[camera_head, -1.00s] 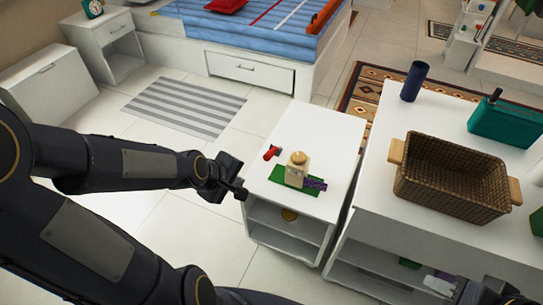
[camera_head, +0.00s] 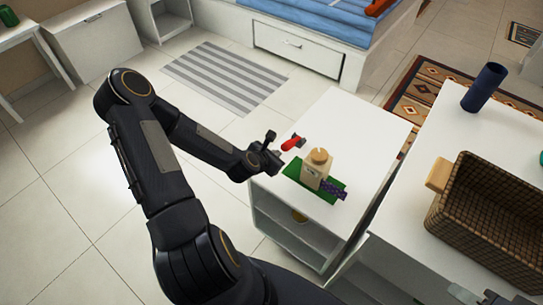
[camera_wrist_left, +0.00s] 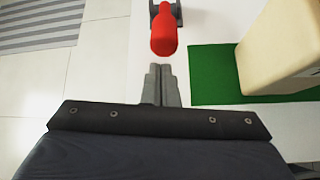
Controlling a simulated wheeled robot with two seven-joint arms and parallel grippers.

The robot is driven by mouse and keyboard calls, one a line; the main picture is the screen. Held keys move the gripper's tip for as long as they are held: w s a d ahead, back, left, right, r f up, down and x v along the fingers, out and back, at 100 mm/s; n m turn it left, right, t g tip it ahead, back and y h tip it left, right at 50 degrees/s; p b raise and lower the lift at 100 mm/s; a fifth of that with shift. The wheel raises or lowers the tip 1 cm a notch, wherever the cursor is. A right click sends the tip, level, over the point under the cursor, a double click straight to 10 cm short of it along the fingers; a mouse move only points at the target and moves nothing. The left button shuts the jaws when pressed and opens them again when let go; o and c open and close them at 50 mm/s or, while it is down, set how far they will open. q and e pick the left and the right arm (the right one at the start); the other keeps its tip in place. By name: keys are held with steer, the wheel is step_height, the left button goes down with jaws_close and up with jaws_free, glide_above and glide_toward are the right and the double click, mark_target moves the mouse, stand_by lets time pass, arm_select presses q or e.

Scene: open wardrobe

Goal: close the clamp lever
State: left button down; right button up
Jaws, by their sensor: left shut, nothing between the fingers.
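The clamp has a red lever (camera_head: 292,144) and a dark grey base (camera_head: 300,139), near the left edge of the small white cabinet's top (camera_head: 345,110). In the left wrist view the red lever (camera_wrist_left: 164,32) points toward my fingers, with its grey base behind it. My left gripper (camera_head: 274,150) is beside the lever's free end, on its left. Its fingers (camera_wrist_left: 160,84) are shut and empty, just short of the lever; I cannot tell whether they touch it. A small dark part of my right gripper (camera_head: 495,299) shows at the bottom edge, its jaws unclear.
A beige bottle-like block (camera_head: 317,170) stands on a green mat (camera_head: 295,170) close to the clamp, with a purple patterned piece (camera_head: 334,190) beside it. A higher white cabinet at right holds a wicker basket (camera_head: 480,225) and a dark blue cylinder (camera_head: 484,88).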

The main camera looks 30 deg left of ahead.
mark_target(292, 143)
arm_select(q)
steer(key=shift+x, duration=2)
